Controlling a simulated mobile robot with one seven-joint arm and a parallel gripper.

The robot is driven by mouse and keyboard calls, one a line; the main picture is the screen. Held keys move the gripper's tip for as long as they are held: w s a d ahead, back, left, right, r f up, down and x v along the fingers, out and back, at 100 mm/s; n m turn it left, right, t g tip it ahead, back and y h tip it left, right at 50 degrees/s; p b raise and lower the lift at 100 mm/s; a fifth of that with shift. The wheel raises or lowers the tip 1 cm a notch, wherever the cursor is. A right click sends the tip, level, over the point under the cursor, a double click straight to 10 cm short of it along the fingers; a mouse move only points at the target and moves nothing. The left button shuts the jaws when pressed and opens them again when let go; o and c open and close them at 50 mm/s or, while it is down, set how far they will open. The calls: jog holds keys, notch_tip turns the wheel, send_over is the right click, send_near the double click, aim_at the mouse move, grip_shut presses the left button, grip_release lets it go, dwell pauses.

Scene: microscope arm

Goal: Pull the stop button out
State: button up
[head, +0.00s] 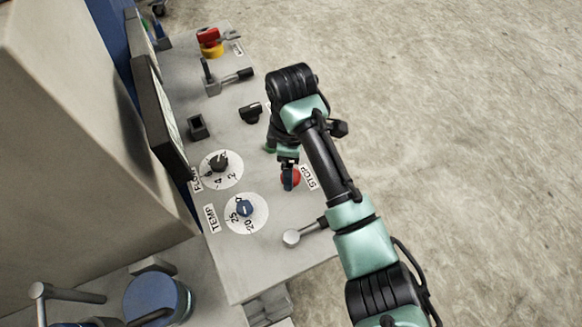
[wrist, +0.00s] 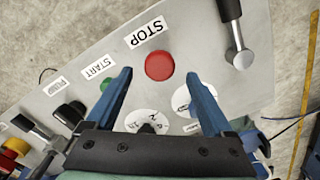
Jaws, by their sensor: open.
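The red round stop button (wrist: 159,66) sits on the grey panel below its STOP label (wrist: 146,32) in the wrist view. In the head view the button (head: 294,179) is partly hidden by my gripper (head: 287,178). My gripper (wrist: 159,76) is open, with one blue finger on each side of the button in the wrist view. The fingertips lie near the button's level in that picture, with a gap on both sides. I cannot tell how deep they reach along the button.
A green start button (wrist: 106,84) lies left of my left finger in the wrist view. The TEMP dial (head: 245,208) and flow dial (head: 219,163) are close by. A lever with a metal knob (head: 291,238) stands near the panel's front edge.

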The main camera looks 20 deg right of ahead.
notch_tip(320, 180, up, 11)
jog(key=p, duration=0.3)
jog(key=shift+f, duration=0.2)
